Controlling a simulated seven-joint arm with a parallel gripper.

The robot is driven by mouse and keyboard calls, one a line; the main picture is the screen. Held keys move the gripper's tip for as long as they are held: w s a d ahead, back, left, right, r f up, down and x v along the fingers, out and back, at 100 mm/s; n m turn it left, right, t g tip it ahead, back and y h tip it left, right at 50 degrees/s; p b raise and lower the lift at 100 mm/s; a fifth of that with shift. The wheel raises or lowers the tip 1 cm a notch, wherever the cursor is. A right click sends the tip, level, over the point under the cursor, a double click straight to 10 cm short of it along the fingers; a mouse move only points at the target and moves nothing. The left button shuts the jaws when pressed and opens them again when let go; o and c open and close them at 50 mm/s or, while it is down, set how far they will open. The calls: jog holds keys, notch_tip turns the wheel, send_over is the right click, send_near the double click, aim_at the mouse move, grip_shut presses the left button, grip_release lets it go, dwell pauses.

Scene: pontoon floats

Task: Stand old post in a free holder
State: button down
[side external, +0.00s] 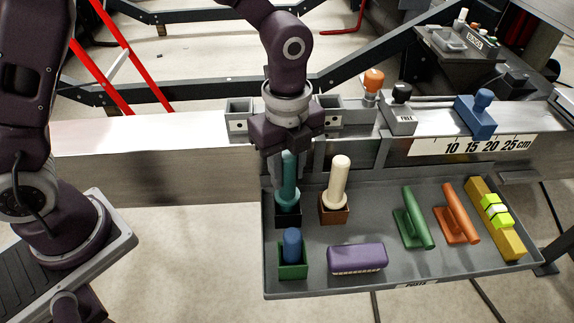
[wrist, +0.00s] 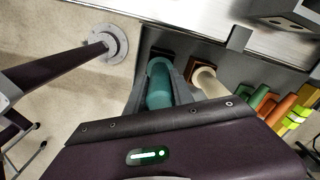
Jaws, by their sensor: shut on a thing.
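My gripper (side external: 287,150) is above the left end of the grey tray (side external: 400,280), shut on the top of a teal post (side external: 288,180). The teal post is upright, with its lower end at a black square holder (side external: 288,215); I cannot tell how deep it sits. In the wrist view the teal post (wrist: 159,88) is between the fingers. A cream post (side external: 338,175) stands in a brown holder (side external: 334,212) just right. A short blue post (side external: 292,242) stands in a green holder (side external: 292,271) in front. No label marks which post is old.
A purple block (side external: 357,258), a green-handled tool (side external: 414,218), an orange-handled tool (side external: 457,213) and a yellow bar (side external: 495,218) lie in the tray.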

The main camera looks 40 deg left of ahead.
aim_at(286, 154)
jog(key=shift+f, duration=0.95)
jog(key=c, duration=1)
grip_release()
notch_tip(286, 154, up, 7)
jog(key=shift+r, duration=0.1)
jog(key=s+a+r+n+t, duration=0.3)
jog(key=s+a+r+n, duration=0.55)
jog(key=r+n, duration=0.2)
jog(key=s+a+n+t, duration=0.1)
jog(key=s+n, duration=0.2)
jog(key=s+a+n, duration=0.2)
jog(key=s+n, duration=0.1)
jog(key=n, duration=0.1)
jog(key=s+a+n+t, duration=0.1)
jog(key=s+a+n, duration=0.1)
jog(key=s+n, duration=0.1)
jog(key=shift+s+r+n+t, duration=0.15)
jog(key=shift+n+t, duration=0.15)
jog(key=shift+n, duration=0.25)
